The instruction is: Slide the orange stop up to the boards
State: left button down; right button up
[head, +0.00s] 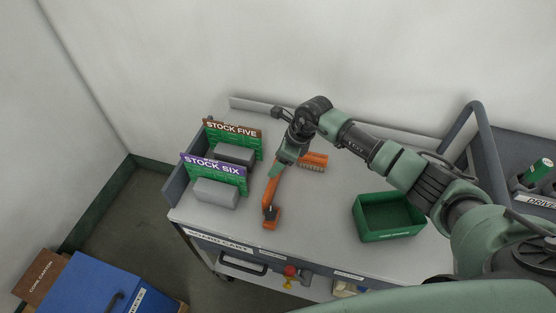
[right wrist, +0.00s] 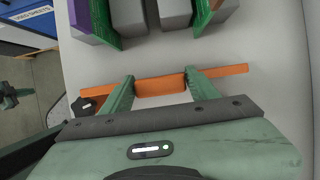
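The orange stop (head: 271,191) is a long bar lying on the cart top to the right of the boards, with a dark knob at its near end. The green boards stand under the STOCK FIVE (head: 232,130) and STOCK SIX (head: 213,163) signs, with grey blocks (head: 216,193) beside them. A gap of bare surface lies between stop and boards.
An orange brush-like item (head: 313,161) lies right of my right gripper. A green bin (head: 388,217) stands further right on the cart top (head: 320,215). A raised ledge (head: 250,105) runs along the back. A blue box (head: 90,288) is at lower left.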

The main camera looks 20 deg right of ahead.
grip_shut()
jog(key=w+a+b, duration=0.3)
jog(key=a+b, duration=0.2)
jog(key=shift+w, duration=0.25)
jog(key=shift+a+r, duration=0.1)
jog(key=shift+o, duration=1.9)
grip_release()
jog(key=shift+o, duration=0.9)
jog(key=shift+a, duration=0.1)
